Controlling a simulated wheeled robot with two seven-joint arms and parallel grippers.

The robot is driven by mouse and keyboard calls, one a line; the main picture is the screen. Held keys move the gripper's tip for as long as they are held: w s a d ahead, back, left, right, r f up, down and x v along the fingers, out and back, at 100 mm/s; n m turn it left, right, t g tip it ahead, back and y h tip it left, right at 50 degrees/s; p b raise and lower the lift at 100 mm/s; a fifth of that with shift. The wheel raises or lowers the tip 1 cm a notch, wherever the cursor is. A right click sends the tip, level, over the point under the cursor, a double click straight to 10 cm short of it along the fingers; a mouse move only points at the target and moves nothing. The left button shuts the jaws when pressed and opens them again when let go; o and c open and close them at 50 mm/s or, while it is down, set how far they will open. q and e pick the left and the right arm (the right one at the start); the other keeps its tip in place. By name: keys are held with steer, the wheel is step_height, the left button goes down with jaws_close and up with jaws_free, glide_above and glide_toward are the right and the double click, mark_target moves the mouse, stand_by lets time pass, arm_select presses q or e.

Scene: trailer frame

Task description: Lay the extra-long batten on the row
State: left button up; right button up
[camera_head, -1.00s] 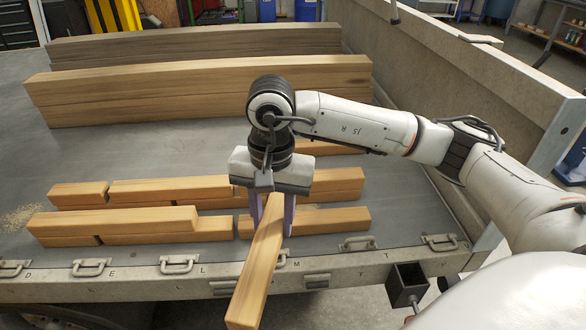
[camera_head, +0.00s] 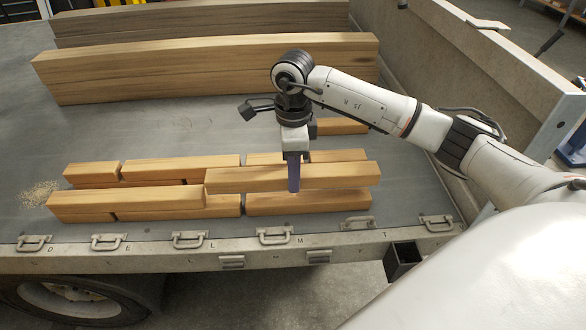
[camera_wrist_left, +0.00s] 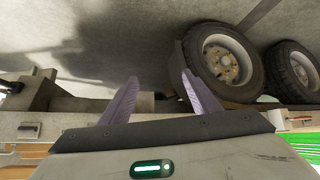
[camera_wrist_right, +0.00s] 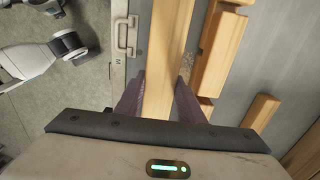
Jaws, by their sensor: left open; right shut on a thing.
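My right gripper (camera_head: 294,188) is shut on a light wooden batten (camera_head: 345,177), gripped near its middle. The batten lies lengthwise along the front row, over its right part; I cannot tell whether it touches the row. Its left end is close to the right end of the upper-left batten (camera_head: 130,199). Under it are lower battens of the front row (camera_head: 310,204). In the right wrist view the held batten (camera_wrist_right: 168,70) runs between both fingers. My left gripper (camera_wrist_left: 160,90) is open and empty in the left wrist view, facing the trailer's underside and wheels.
A second row of battens (camera_head: 180,168) lies just behind. A short batten (camera_head: 342,126) sits further back. Long beams (camera_head: 200,70) stand at the back of the bed. The trailer's front rail (camera_head: 140,260) carries handles, and a side wall (camera_head: 500,85) bounds the right.

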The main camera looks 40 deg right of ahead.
steer(key=shift+f+b, duration=0.45)
steer(key=shift+f, duration=0.45)
steer(key=shift+f+b, duration=0.5)
steer(key=shift+f, duration=0.15)
steer(key=shift+f+b, duration=0.5)
steer(key=shift+f, duration=0.35)
arm_select(q)
steer(key=shift+w+d+f, duration=0.25)
steer(key=shift+d+f, duration=0.35)
steer(key=shift+f, duration=0.1)
arm_select(e)
steer(key=o, duration=1.3)
arm_select(q)
steer(key=shift+s+f, duration=0.1)
arm_select(e)
steer(key=shift+o, duration=0.4)
arm_select(q)
steer(key=shift+f, duration=0.1)
